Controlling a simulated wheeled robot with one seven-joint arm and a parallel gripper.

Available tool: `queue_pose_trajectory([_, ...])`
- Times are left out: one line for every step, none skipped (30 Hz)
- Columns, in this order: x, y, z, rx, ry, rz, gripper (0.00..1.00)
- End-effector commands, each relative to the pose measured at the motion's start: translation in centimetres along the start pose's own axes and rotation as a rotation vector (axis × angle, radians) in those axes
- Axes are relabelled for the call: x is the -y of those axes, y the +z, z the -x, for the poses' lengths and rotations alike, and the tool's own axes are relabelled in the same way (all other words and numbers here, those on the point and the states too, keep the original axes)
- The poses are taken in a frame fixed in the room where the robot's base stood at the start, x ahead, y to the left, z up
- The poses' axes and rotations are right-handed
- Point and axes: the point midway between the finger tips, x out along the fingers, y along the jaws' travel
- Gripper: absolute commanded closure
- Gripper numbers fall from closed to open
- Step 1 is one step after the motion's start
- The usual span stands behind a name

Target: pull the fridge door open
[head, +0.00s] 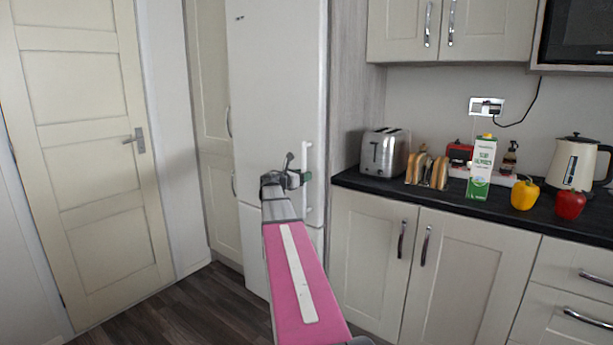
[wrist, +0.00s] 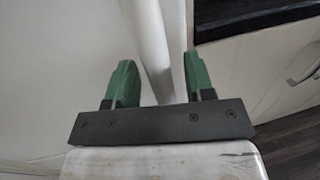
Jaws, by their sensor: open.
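The fridge door (head: 275,90) is tall, white and shut. It fills the left of the wrist view (wrist: 55,60). Its white vertical handle (head: 308,155) is near the door's right edge. My gripper (head: 299,179) is at the handle's lower half, its green fingers apart. In the wrist view my gripper (wrist: 160,75) is open and the handle (wrist: 150,45) shows in the gap between the fingers. I cannot tell whether either finger touches it. My gripper and arm hide part of the lower door.
A dark worktop (head: 450,210) over cream cupboards (head: 370,245) stands right of the fridge. It carries a toaster (head: 384,155), a carton (head: 481,168), two peppers and a kettle (head: 575,162). A cream room door (head: 85,150) is at left. Some dark floor (head: 165,308) is clear.

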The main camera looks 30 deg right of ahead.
Motion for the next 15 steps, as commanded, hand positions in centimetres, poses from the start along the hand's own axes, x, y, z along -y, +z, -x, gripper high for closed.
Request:
queue_pose_trajectory([-0.1, 0.0, -0.8, 0.0, -0.001, 0.0, 0.52])
queue_pose_trajectory([-0.1, 0.0, -1.1, 0.0, 0.0, 0.0, 0.52])
queue_pose_trajectory([-0.1, 0.0, -1.4, 0.0, 0.0, -0.001, 0.52])
queue_pose_trajectory([-0.1, 0.0, -1.6, 0.0, 0.0, -0.001, 0.52])
queue_pose_trajectory([0.0, 0.0, -1.7, 0.0, 0.0, -0.001, 0.52])
queue_pose_trajectory([0.0, 0.0, -1.9, 0.0, 0.0, -0.001, 0.52])
queue_pose_trajectory([0.0, 0.0, -2.0, 0.0, 0.0, -0.001, 0.52])
queue_pose_trajectory([0.0, 0.0, -2.0, 0.0, 0.0, -0.001, 0.52])
queue_pose_trajectory([0.0, 0.0, -2.1, 0.0, 0.0, -0.001, 0.52])
queue_pose_trajectory([0.0, 0.0, -2.1, -0.001, 0.001, -0.001, 0.52])
queue_pose_trajectory([0.0, 0.0, -2.1, -0.001, 0.001, -0.001, 0.52])
queue_pose_trajectory([0.0, 0.0, -2.1, -0.001, 0.001, -0.001, 0.52])
queue_pose_trajectory([0.0, 0.0, -2.1, -0.001, 0.001, -0.001, 0.52])
queue_pose_trajectory([0.0, 0.0, -2.1, -0.001, 0.001, -0.001, 0.52])
queue_pose_trajectory([0.0, 0.0, -2.1, -0.001, 0.001, -0.001, 0.52])
